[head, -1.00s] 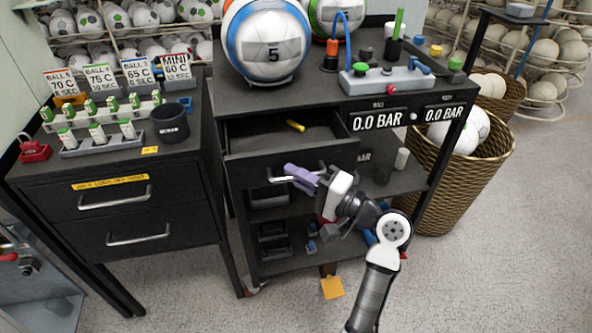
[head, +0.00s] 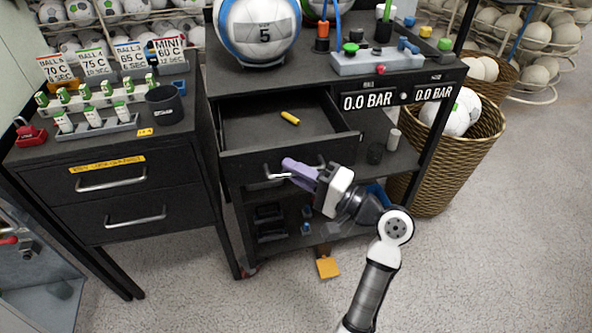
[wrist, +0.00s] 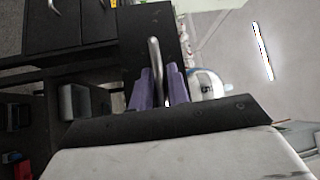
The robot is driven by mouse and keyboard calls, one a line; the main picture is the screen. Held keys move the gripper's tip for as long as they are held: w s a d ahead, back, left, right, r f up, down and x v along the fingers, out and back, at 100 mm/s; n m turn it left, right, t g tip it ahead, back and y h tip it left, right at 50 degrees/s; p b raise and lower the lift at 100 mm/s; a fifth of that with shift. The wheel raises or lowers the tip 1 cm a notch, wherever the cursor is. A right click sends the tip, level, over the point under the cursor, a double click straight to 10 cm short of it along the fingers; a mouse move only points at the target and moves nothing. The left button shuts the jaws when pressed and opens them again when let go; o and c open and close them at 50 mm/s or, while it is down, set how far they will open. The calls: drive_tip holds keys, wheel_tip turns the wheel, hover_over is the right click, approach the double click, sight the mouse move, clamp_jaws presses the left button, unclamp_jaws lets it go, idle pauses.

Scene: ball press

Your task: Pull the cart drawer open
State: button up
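The cart drawer (head: 250,126) stands well out of the black cart, with its inside in view. A yellow marker-like piece (head: 290,117) lies in it. The drawer's silver handle (head: 272,177) runs across the front panel. My gripper (head: 291,170) with purple fingers is at the right part of this handle. In the wrist view the handle bar (wrist: 155,60) runs between the two fingers of my gripper (wrist: 160,88), which are shut on it. The fingers hide part of the handle in the head view.
A black two-drawer cabinet (head: 125,190) stands close on the left. A wicker basket (head: 450,165) stands at the right. The floor in front is open, apart from an orange piece (head: 327,267).

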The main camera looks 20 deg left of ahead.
drive_tip(key=b+v, duration=0.3)
drive_tip(key=v, duration=1)
drive_tip(key=shift+d, duration=0.4)
drive_tip(key=shift+s, duration=0.15)
